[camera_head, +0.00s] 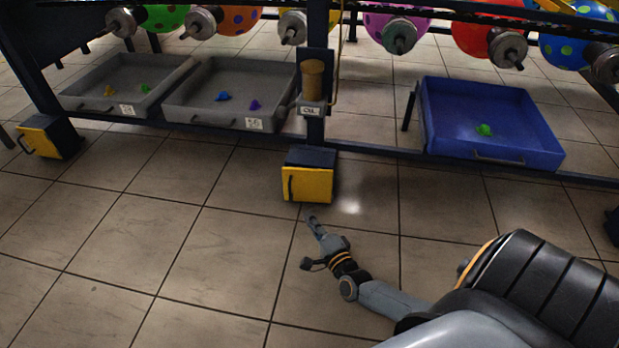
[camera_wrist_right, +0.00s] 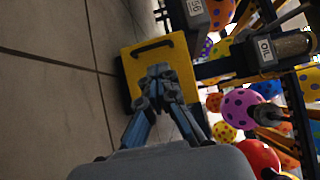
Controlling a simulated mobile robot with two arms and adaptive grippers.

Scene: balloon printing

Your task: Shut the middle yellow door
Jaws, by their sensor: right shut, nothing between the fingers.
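The middle yellow door (camera_head: 310,186) is the front of a small dark box (camera_head: 311,157) at the foot of the rack's middle post. It has a dark handle on its left side and looks flush with the box, with no clear gap. In the right wrist view the yellow door (camera_wrist_right: 133,69) fills the area behind the fingers, with its dark handle (camera_wrist_right: 152,49) beyond them. My right gripper (camera_head: 310,214) is shut and empty, its tips just in front of the door's lower edge. Whether the tips touch it I cannot tell. My left gripper is not in view.
Another yellow-fronted box (camera_head: 39,137) stands at the left. Two grey trays (camera_head: 125,85) (camera_head: 172,112) and a blue tray (camera_head: 490,150) sit on the low rack. An oil holder (camera_head: 313,88) hangs on the middle post. The tiled floor in front is clear.

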